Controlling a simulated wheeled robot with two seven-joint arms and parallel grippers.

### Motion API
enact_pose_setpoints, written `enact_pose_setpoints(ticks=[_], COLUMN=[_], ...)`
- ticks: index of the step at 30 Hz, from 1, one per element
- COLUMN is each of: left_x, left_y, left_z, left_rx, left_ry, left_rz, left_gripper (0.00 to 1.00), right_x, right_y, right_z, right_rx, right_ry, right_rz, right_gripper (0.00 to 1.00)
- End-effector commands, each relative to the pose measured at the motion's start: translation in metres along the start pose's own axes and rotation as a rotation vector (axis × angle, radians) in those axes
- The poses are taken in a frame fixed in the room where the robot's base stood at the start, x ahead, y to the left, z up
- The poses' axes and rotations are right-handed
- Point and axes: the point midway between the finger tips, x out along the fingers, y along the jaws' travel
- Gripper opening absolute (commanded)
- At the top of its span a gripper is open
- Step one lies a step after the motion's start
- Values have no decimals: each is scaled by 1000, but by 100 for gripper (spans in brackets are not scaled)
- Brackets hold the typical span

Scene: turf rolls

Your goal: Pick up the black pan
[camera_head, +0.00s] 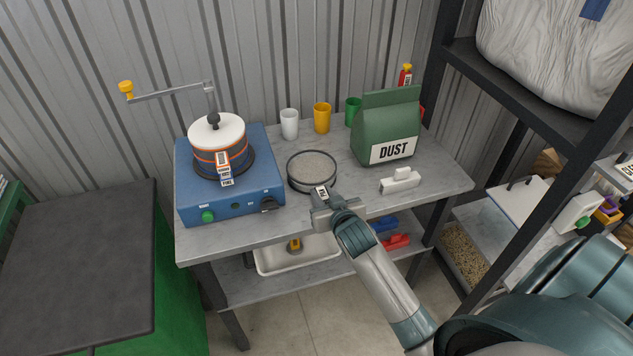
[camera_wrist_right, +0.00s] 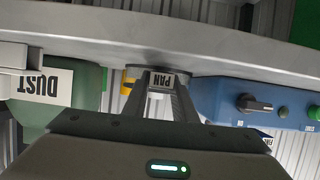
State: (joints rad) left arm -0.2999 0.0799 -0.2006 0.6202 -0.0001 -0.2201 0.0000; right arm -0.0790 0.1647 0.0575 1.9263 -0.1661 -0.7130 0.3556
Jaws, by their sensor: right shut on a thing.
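The black pan (camera_head: 300,187) is round and shallow, with a dark rim and a speckled grey inside. It is at the middle of the grey workbench (camera_head: 440,185), right of the blue stove; I cannot tell whether it touches the top. My right gripper (camera_head: 323,196) is at its near side, shut on the part with the PAN label. In the right wrist view, upside down, the label shows between the fingers (camera_wrist_right: 160,92), and the pan's dark edge (camera_wrist_right: 150,69) is just beyond. My left gripper is out of view.
A blue stove (camera_head: 188,181) with a cranked pot (camera_head: 216,132) stands left. A green DUST bag (camera_head: 385,115) and a white block (camera_head: 400,181) are right. White (camera_head: 289,124), yellow (camera_head: 322,118) and green (camera_head: 353,111) cups stand behind. A black shelf frame (camera_head: 530,200) is at right.

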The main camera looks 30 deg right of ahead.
Motion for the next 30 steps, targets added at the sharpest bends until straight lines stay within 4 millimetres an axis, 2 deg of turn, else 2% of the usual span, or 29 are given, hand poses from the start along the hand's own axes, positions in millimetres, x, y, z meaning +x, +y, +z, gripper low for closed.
enact_pose_setpoints(ticks=[8,24,30], left_x=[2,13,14], left_y=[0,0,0], left_z=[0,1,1], left_rx=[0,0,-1], left_ry=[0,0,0], left_rz=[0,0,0], left_gripper=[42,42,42], right_x=[-3,-32,-38], right_y=[0,0,0], right_z=[-8,-82,-93], right_rx=[0,1,1], right_ry=[4,6,2], right_rz=[0,0,0], right_gripper=[0,0,0])
